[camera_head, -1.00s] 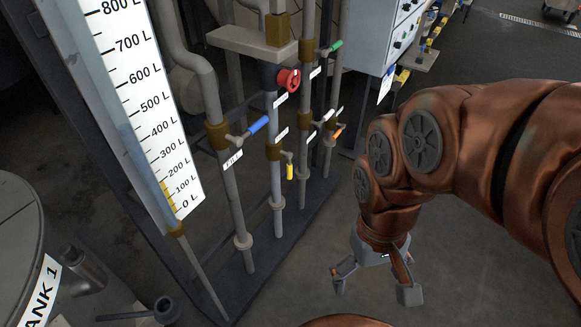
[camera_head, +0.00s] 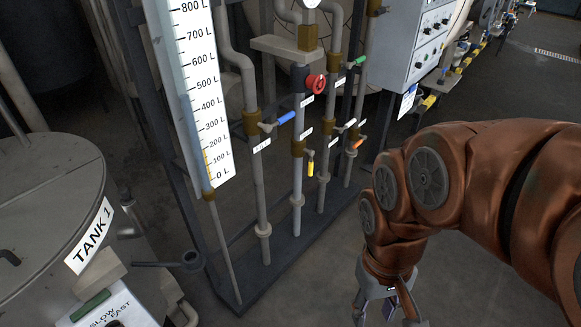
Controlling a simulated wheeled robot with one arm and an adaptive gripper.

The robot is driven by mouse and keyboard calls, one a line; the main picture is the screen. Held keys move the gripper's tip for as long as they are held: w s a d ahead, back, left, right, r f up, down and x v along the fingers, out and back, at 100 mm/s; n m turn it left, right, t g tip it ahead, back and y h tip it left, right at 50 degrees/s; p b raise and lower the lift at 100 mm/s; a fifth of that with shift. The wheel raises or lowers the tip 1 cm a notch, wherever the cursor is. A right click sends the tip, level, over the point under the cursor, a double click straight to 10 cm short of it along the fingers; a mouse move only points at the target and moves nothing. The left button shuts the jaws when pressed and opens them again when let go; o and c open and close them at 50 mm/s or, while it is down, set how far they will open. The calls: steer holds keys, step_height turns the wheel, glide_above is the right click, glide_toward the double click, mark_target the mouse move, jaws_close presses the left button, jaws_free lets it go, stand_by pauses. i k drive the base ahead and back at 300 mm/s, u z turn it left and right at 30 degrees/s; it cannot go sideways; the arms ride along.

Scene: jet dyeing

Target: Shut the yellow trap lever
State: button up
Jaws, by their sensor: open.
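The yellow trap lever (camera_head: 311,164) hangs straight down from a small fitting on a vertical pipe (camera_head: 298,190) in the middle of the pipe rack. A white label sits just above it. My gripper (camera_head: 388,318) is at the bottom edge of the view, pointing down, to the right of and in front of the rack. Its fingers are spread and hold nothing visible; the tips are partly cut off by the frame. It is well apart from the lever.
A blue lever (camera_head: 286,118), red wheel (camera_head: 317,84), white lever (camera_head: 350,123), orange lever (camera_head: 359,143) and green lever (camera_head: 361,60) crowd the neighbouring pipes. Tank 1 (camera_head: 45,190) and a level gauge (camera_head: 197,90) stand left. A control cabinet (camera_head: 418,45) is behind. Floor between my arm and the rack is clear.

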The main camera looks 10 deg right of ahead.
mark_target(311, 154)
steer(key=u, duration=0.65)
steer(key=i, duration=0.95)
steer(key=u, duration=0.1)
